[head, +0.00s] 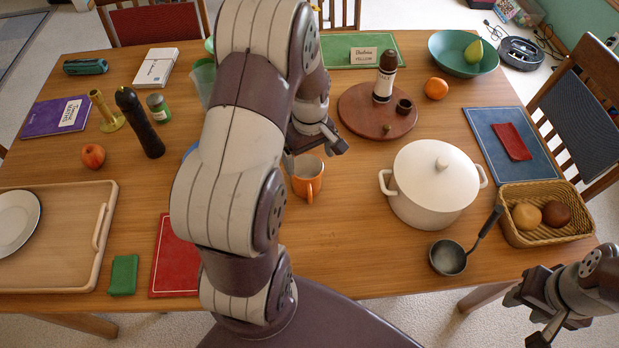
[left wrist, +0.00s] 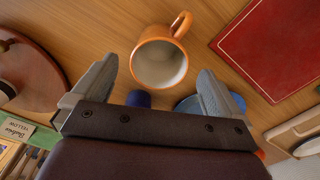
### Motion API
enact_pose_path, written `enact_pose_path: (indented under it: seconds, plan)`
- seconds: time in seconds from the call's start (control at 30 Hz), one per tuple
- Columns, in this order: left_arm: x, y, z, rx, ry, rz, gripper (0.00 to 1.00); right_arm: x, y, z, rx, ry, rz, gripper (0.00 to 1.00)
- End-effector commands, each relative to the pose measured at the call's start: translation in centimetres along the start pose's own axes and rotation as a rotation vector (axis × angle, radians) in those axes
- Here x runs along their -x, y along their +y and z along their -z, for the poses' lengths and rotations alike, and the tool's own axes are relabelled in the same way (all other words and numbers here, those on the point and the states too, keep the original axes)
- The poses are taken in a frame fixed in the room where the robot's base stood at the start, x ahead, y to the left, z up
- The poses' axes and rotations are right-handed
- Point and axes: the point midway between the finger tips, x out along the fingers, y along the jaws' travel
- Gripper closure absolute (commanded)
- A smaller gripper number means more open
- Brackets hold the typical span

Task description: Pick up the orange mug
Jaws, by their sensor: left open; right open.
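The orange mug (head: 308,182) stands upright on the wooden table, left of the white pot, with its handle toward the front. In the left wrist view the mug (left wrist: 161,60) shows its pale inside, and its handle points up and right. My left gripper (head: 316,150) is just behind and above the mug in the head view. In the left wrist view its open fingers (left wrist: 157,75) lie on either side of the mug's near rim, with nothing held. My right gripper (head: 526,318) is open and empty at the lower right, beyond the table's front edge.
A white lidded pot (head: 436,185) and a ladle (head: 450,257) are to the mug's right. A red mat (head: 172,262) lies to its left, partly behind my left arm. A dark blue object (left wrist: 138,98) and a blue dish (left wrist: 236,101) sit close to the mug.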

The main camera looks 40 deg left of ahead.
Motion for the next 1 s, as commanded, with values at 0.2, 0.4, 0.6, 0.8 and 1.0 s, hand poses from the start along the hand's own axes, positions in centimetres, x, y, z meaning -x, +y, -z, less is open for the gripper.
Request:
enact_pose_path:
  seconds: [0.2,0.4,0.6,0.8,1.0]
  plan:
    - [-3.1,0.0,0.5,0.000,-0.001,0.001,0.00,0.2,0.0,0.0,0.000,0.000,0.000,0.57]
    - [-5.9,0.0,0.7,-0.002,0.001,-0.001,0.00,0.2,0.0,0.0,0.000,0.000,0.000,0.57]
    - [-6.0,0.0,0.7,-0.002,0.002,-0.001,0.00,0.2,0.0,0.0,0.000,0.000,0.000,0.57]
    - [-6.0,0.0,0.7,-0.002,0.002,-0.001,0.57,0.2,0.0,0.0,0.000,0.000,0.000,0.57]
    - [-5.9,0.1,0.7,-0.002,0.003,-0.002,0.57,0.2,0.0,0.0,0.000,0.000,0.000,0.57]
